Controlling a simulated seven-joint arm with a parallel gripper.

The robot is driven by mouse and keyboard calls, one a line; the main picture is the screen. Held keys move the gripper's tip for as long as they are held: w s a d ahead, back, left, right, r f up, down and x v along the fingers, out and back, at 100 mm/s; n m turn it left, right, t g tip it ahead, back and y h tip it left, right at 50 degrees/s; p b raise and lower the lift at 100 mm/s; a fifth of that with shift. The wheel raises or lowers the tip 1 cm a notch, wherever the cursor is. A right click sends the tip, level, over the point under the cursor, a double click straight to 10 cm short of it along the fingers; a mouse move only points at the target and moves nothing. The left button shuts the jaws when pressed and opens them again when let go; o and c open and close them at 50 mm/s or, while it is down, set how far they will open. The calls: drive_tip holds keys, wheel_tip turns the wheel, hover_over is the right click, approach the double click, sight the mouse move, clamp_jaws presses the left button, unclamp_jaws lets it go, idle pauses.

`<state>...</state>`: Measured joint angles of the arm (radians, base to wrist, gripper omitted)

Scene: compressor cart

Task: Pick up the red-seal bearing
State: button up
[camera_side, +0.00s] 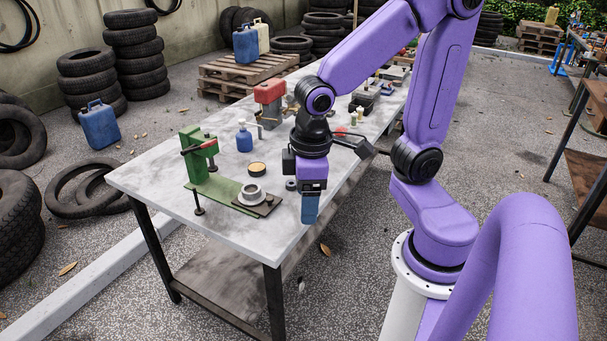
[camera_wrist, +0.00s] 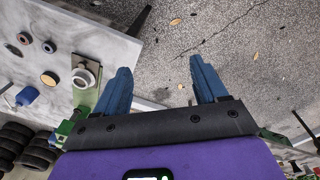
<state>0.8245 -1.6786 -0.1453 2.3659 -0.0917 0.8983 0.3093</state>
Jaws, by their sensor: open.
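Two small ring-shaped bearings lie on the pale table in the wrist view: a brownish-red one (camera_wrist: 25,38), which looks like the red-seal bearing, and a dark grey one (camera_wrist: 48,47) close by. In the side view one dark ring (camera_side: 290,185) shows just left of my gripper; its seal colour is too small to tell, and the other ring is not clearly visible. My gripper (camera_side: 309,221) points down near the table's front right edge. In the wrist view my gripper (camera_wrist: 160,65) has its blue fingers wide apart, with nothing between them but table edge and ground.
A green press (camera_side: 207,180) with a pale flanged hub (camera_side: 252,193) on its plate stands left of my gripper. A round yellow-topped tin (camera_side: 257,169), a blue bottle (camera_side: 244,139) and a red-topped device (camera_side: 269,95) stand farther back. The table's front left (camera_side: 150,176) is bare.

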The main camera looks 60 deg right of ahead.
drive_tip(key=w+d+f+m+h, duration=0.1)
drive_tip(key=w+d+m, duration=0.3)
drive_tip(key=w+m, duration=0.6)
drive_tip(key=w+d+f+m+h, duration=0.25)
drive_tip(key=w+d+m, duration=0.65)
drive_tip(key=w+d, duration=0.5)
drive_tip(key=d+f+m+g, duration=0.1)
drive_tip(key=d+f+m, duration=0.25)
drive_tip(key=d, duration=0.35)
drive_tip(key=d+f+m+g, duration=0.1)
drive_tip(key=d+f+m, duration=0.1)
drive_tip(key=d+m, duration=0.35)
drive_tip(key=shift+n+t+h, duration=0.3)
drive_tip(key=shift+n+h, duration=0.05)
drive_tip(key=shift+n, duration=0.35)
drive_tip(key=x, duration=0.5)
drive_tip(key=d+x, duration=0.1)
drive_tip(key=x, duration=1)
drive_tip(key=shift+d, duration=0.4)
drive_tip(key=c, duration=1.2)
